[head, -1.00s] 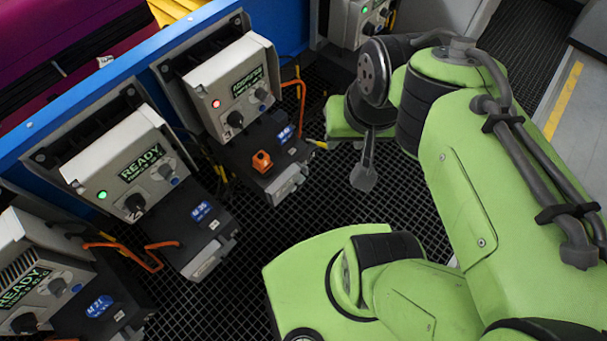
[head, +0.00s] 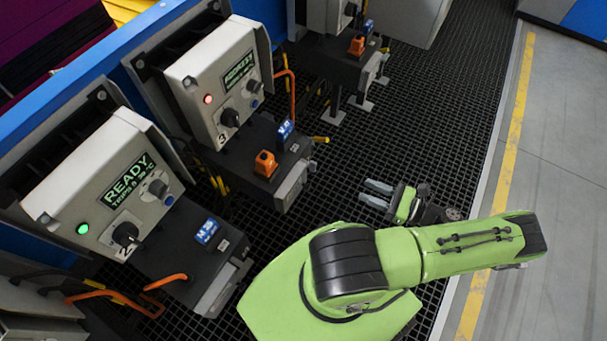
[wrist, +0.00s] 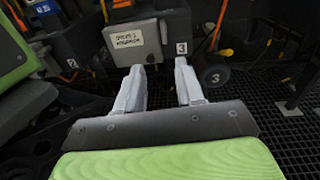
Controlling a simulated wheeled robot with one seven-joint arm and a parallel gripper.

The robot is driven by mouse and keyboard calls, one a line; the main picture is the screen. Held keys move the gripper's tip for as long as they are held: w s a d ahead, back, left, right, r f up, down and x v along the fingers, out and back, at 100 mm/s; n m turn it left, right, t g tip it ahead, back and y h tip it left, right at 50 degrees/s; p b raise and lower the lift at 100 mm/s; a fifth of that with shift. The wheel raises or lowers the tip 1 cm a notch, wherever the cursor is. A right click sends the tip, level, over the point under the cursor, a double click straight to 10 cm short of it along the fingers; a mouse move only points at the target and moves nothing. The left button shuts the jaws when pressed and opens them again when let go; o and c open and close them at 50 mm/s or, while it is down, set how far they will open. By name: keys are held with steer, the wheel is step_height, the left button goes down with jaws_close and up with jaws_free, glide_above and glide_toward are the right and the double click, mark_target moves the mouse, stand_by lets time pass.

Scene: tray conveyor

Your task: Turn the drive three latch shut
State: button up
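Drive three (head: 209,75) is a light grey box with a red lamp, a green-lettered display and a black knob marked 3. Its orange latch (head: 265,163) stands up on the black connector block in front of the box. I cannot tell its exact turn. My gripper (head: 378,195) is to the right of the latch, apart from it, over the floor grating. In the wrist view my gripper (wrist: 159,84) is open and empty.
Drive two (head: 110,190), with a green lamp and READY on its display, stands nearer at the left. Another unit with an orange latch (head: 357,46) stands farther back. Orange and yellow cables run between units.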

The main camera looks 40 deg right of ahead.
mark_target(313, 167)
steer(key=w+a, duration=0.2)
steer(key=w, duration=0.5)
steer(key=w+a+m+t, duration=0.1)
steer(key=w+a, duration=0.2)
steer(key=w, duration=0.4)
steer(key=shift+w+a+f+h, duration=0.3)
steer(key=shift+w+f, duration=0.05)
jaws_close()
